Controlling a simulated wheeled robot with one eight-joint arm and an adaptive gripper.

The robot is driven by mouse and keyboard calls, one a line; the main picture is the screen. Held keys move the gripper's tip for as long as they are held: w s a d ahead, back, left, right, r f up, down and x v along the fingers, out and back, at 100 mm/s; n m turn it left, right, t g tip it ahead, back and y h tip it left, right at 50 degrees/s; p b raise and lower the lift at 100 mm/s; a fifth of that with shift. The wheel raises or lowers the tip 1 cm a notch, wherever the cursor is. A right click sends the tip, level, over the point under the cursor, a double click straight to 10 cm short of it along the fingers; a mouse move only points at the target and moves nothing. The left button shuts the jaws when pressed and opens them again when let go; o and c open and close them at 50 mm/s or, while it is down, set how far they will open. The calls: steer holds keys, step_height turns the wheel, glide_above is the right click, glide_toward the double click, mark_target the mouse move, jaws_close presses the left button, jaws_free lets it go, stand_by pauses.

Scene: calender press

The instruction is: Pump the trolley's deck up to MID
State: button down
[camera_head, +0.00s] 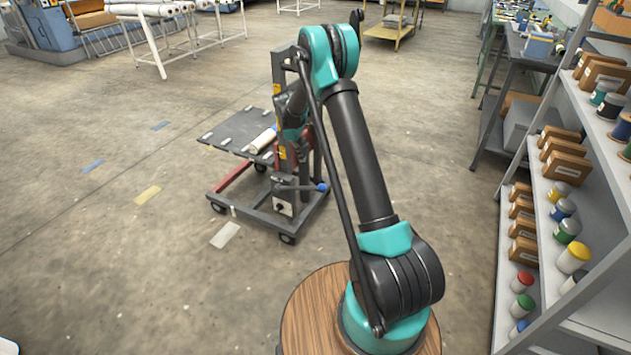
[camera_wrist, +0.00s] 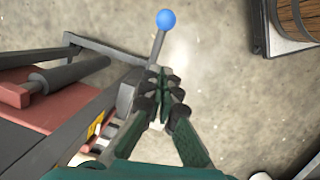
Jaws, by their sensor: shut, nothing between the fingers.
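The trolley stands on the floor left of my arm in the head view, with a dark flat deck (camera_head: 243,131) raised above its grey base frame (camera_head: 240,208). A cream roll (camera_head: 262,141) lies on the deck. A pump lever with a blue ball end (camera_head: 322,187) sticks out to the right, low at the mast side. In the wrist view the blue ball (camera_wrist: 165,20) and its grey rod (camera_wrist: 157,48) lie beyond my gripper (camera_wrist: 159,78). My gripper is shut and empty, its fingertips close to the rod's lower part; I cannot tell whether they touch.
The mast (camera_head: 280,95) carries yellow marks, too small to read. A shelf rack (camera_head: 535,200) with boxes and spools stands at the right, with a workbench (camera_head: 515,60) behind. A yellow trolley (camera_head: 388,32) stands at the back. The floor left of the trolley is mostly clear.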

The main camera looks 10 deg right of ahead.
steer(key=shift+f, duration=0.1)
glide_toward(317, 187)
step_height(317, 187, down, 3)
steer(key=w+a, duration=0.2)
steer(key=d+f, duration=0.1)
steer(key=s+d, duration=0.1)
steer(key=shift+s+d+f, duration=0.25)
steer(key=shift+d+f, duration=0.05)
steer(key=shift+f, duration=0.1)
steer(key=shift+s+d+f, duration=0.2)
steer(key=shift+d+f, duration=0.1)
steer(key=shift+d, duration=0.05)
